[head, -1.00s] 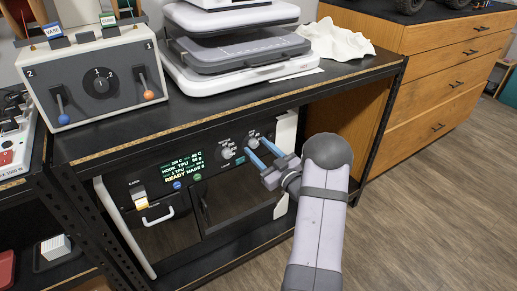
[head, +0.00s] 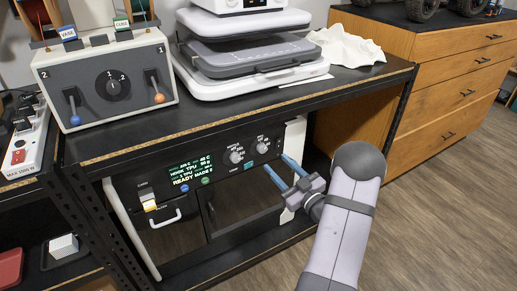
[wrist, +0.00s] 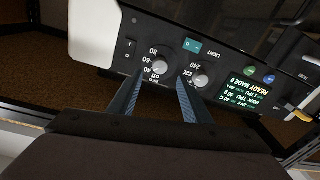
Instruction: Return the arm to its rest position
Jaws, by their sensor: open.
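My gripper (head: 282,170) is in front of the right end of a black-fronted machine on the lower shelf. Its two blue fingers are spread apart with nothing between them. In the wrist view my gripper (wrist: 156,92) points at the machine's control panel (wrist: 228,60), which looks upside down there. Two round knobs (wrist: 201,80) show near the fingertips. I cannot tell whether a fingertip touches the panel. My arm reaches in from the bottom right of the head view.
The machine (head: 224,150) has a lit green display (head: 192,172) and a white handle (head: 165,219). A lever box (head: 104,82) and a white-and-grey press (head: 248,60) stand on the bench above. A wooden drawer cabinet (head: 440,75) stands at right. Open floor (head: 440,220) lies at lower right.

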